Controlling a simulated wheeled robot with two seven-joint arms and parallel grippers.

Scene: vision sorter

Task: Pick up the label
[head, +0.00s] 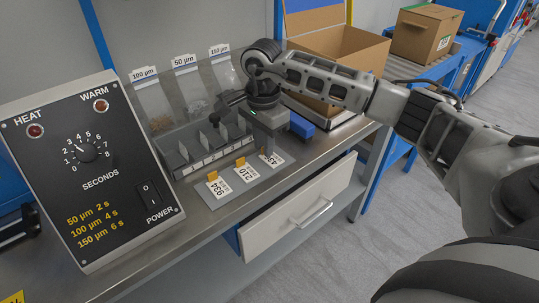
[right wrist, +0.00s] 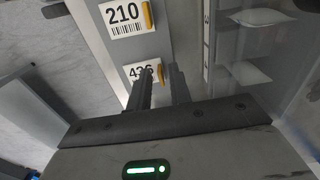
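Three white labels with yellow tabs lie in a row on a grey strip: label 934 (head: 218,188), label 210 (head: 247,173) and label 436 (head: 272,159). Label 210 also shows at the top of the right wrist view (right wrist: 124,17), with label 436 (right wrist: 138,72) below it. My right gripper (right wrist: 160,72) points at label 436. Its two fingers are apart, with the yellow tab showing in the gap between the tips. I cannot tell whether they touch it. My left gripper is not in view.
A heat sealer panel (head: 85,160) stands at left on the metal bench. A grey divided rack (head: 205,150) sits behind the labels, with bags marked in µm on the back wall. An open cardboard box (head: 345,45) stands beyond my right arm. A drawer (head: 300,215) is below.

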